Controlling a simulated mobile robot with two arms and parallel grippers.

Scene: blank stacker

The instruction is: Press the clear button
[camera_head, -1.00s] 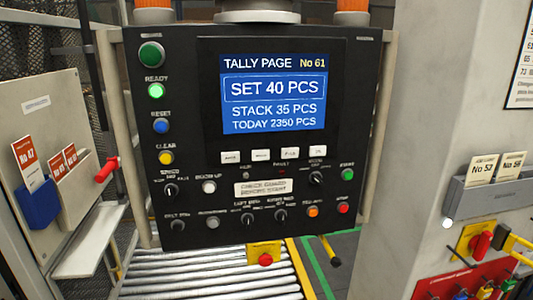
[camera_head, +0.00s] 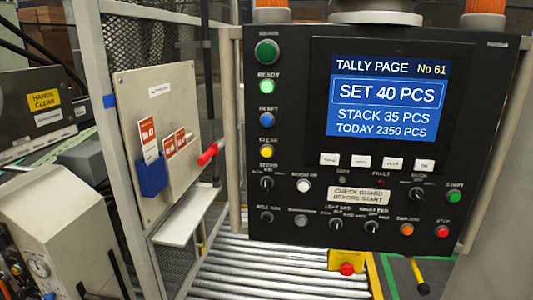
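The black control panel (camera_head: 302,65) fills the right half of the head view. Its yellow clear button (camera_head: 266,152) is in the left column, with the label CLEAR just above it. Above it in the same column are the blue reset button (camera_head: 267,119), the lit green ready button (camera_head: 266,87) and a larger green button (camera_head: 266,51). The screen (camera_head: 387,98) reads TALLY PAGE No 61, SET 40 PCS, STACK 35 PCS, TODAY 2350 PCS. Neither of my grippers is in view.
A beige board (camera_head: 128,84) with a blue card holder (camera_head: 152,178) and a red handle (camera_head: 209,153) stands left of the panel. A roller conveyor (camera_head: 270,273) runs below. A pale machine cabinet (camera_head: 50,215) is at lower left. The space before the panel looks clear.

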